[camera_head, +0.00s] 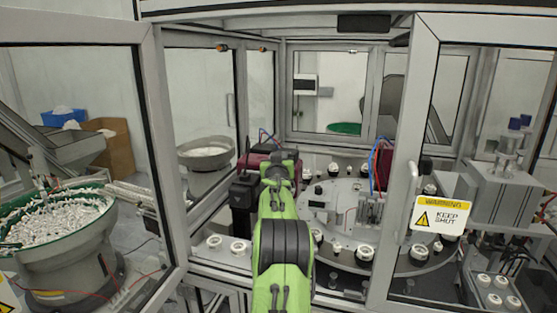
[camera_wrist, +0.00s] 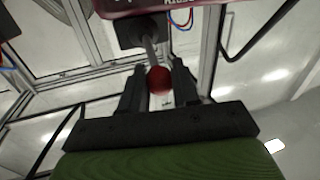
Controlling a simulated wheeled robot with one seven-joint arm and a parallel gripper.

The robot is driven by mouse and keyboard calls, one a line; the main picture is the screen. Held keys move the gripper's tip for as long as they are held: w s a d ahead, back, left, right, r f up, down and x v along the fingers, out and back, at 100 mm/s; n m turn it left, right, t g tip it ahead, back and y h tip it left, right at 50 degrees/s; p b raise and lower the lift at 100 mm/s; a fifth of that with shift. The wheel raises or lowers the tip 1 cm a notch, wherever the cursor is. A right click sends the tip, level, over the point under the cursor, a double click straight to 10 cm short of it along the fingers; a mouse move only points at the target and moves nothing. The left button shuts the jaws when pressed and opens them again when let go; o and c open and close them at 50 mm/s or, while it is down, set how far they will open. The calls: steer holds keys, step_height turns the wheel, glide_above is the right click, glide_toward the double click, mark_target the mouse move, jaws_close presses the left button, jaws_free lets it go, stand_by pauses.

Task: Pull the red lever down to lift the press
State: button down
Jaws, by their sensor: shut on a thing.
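In the wrist view, the red ball knob of the lever (camera_wrist: 159,80) sits between the two black fingers of my gripper (camera_wrist: 158,88). The fingers are shut on it. The lever's grey shaft (camera_wrist: 150,42) runs from the knob up to a black block (camera_wrist: 143,32) under a dark red housing (camera_wrist: 150,6). In the head view, the dark red press housing (camera_head: 256,160) shows behind my green arm. My gripper and the lever knob are hidden there by the arm.
A round indexing table (camera_head: 345,205) with several white caps lies right of my arm. Open cell doors with grey frames stand left (camera_head: 160,150) and right (camera_head: 405,160); the right one bears a warning sign (camera_head: 440,215). A bowl feeder (camera_head: 60,225) full of white parts stands at left.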

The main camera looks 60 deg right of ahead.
steer(key=shift+f, duration=0.15)
steer(key=f+b, duration=0.1)
steer(key=b, duration=0.3)
steer(key=f+h+b, duration=0.1)
steer(key=b, duration=0.2)
steer(key=shift+a+t+h+b, duration=0.25)
steer(key=shift+t+h+b, duration=0.05)
steer(key=shift+b, duration=0.05)
steer(key=shift+d+f+n+t+h+b, duration=0.1)
steer(key=shift+f+n+t+h+b, duration=0.6)
steer(key=shift+b, duration=0.95)
steer(key=shift+f+n+t+h+b, duration=0.45)
steer(key=shift+n+t+h+b, duration=0.6)
steer(key=shift+b, duration=0.65)
steer(key=shift+d+f+n+t+h+b, duration=0.1)
steer(key=shift+f+n+t+h+b, duration=0.45)
steer(key=shift+t+h+b, duration=0.85)
steer(key=shift+y, duration=0.55)
steer(key=c, duration=0.8)
jaws_free()
steer(key=shift+c, duration=0.2)
steer(key=shift+f+b, duration=0.1)
steer(key=shift+b, duration=0.35)
